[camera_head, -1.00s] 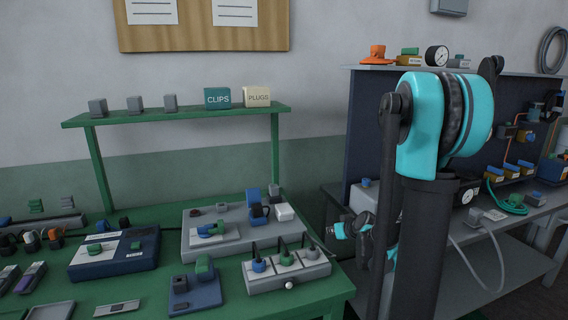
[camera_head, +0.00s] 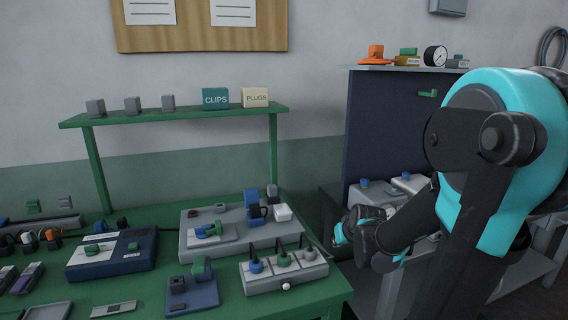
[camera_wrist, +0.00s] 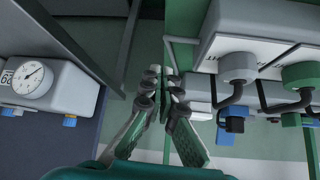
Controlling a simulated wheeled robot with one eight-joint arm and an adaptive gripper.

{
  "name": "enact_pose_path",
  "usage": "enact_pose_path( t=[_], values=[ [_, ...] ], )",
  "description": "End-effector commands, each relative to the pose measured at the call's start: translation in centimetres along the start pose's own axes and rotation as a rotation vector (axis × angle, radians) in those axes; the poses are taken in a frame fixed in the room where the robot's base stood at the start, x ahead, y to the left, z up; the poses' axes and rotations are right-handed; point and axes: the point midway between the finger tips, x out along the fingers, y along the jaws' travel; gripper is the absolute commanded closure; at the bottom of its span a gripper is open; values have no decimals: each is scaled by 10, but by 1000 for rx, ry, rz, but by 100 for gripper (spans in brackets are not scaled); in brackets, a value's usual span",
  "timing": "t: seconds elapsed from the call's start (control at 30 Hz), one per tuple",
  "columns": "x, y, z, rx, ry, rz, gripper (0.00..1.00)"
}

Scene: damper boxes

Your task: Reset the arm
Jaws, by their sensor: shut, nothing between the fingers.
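My arm is on the right in the head view, its teal and black links bent and reaching left and down. My gripper (camera_head: 345,234) hangs near the right end of the green bench, partly hidden by my own wrist. In the wrist view my gripper (camera_wrist: 163,82) has its two fingers together with nothing between them. It points down at the gap between the two benches, apart from everything around it.
The green bench (camera_head: 240,309) carries a grey block (camera_head: 309,270) with several plugs, close to my gripper's left. A dark-backed bench (camera_head: 378,120) stands behind my arm. In the wrist view a gauge box (camera_wrist: 75,92) is left and a knobbed box (camera_wrist: 265,50) right.

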Motion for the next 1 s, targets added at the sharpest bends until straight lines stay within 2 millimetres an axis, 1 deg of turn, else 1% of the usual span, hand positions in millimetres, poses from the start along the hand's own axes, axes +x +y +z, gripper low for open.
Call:
enact_pose_path(
  t=[0.03,0.1,0.33,0.4,0.47,0.5,0.6,0.73,0.83,1.0],
  values=[
    [-8,0,7,12,-18,15,100],
    [-17,1,15,31,-39,41,100],
    [-44,7,38,89,-91,118,100],
    [-46,5,67,93,-140,113,100],
    [-49,3,88,95,-177,111,100],
    [-52,2,103,97,-202,109,100],
    [-58,-2,135,100,-259,105,100],
    [-64,-5,167,103,-316,101,100],
    [-66,-7,177,104,-335,100,100],
    [-67,-7,178,105,-339,99,100]
  ],
)
